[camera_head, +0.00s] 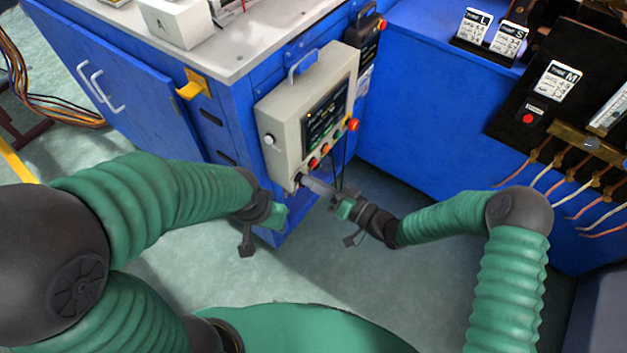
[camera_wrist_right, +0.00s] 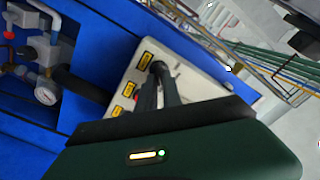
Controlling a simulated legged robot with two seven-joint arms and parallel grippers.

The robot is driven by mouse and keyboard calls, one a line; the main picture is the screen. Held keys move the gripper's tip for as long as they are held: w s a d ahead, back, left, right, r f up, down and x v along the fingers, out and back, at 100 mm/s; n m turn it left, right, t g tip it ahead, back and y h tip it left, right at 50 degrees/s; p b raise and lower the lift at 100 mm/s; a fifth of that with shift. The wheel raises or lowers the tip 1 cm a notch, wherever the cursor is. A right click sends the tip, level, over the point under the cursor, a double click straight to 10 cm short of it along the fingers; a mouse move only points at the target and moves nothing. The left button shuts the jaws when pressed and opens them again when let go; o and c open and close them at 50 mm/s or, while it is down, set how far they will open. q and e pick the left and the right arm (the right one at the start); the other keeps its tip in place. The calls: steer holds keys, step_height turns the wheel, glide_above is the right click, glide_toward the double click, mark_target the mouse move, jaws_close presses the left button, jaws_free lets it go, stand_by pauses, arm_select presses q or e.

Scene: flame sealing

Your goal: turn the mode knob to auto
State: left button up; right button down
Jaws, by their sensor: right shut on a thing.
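A beige control box (camera_head: 283,112) with a dark screen hangs on the side of the blue cabinet. My right gripper (camera_head: 312,184) reaches its lower front corner from the right. There it is shut on a small dark knob (camera_head: 299,178), mostly hidden by the fingers. In the right wrist view the two dark fingers (camera_wrist_right: 160,88) close around the black knob (camera_wrist_right: 157,67), beside yellow labels on the beige face. The knob's pointer and setting cannot be read. My left gripper (camera_head: 268,216) hangs left of the box, apart from it; its jaw opening is unclear.
A red button (camera_head: 352,125) and several small coloured buttons sit along the box's front, close above my right gripper. A black cable hangs beside it. The blue cabinet (camera_head: 150,85) is at left; a blue bench (camera_head: 420,90) with cables is at right. Floor below is clear.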

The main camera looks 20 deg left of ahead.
steer(key=shift+w+r, duration=0.1)
steer(key=shift+w, duration=0.1)
steer(key=c, duration=1.8)
jaws_free()
steer(key=shift+c, duration=0.2)
steer(key=o, duration=0.3)
steer(key=shift+o, duration=0.2)
steer(key=shift+s, duration=0.1)
steer(key=p+v, duration=0.3)
steer(key=v, duration=1.3)
steer(key=shift+d, duration=0.4)
steer(key=shift+s, duration=0.1)
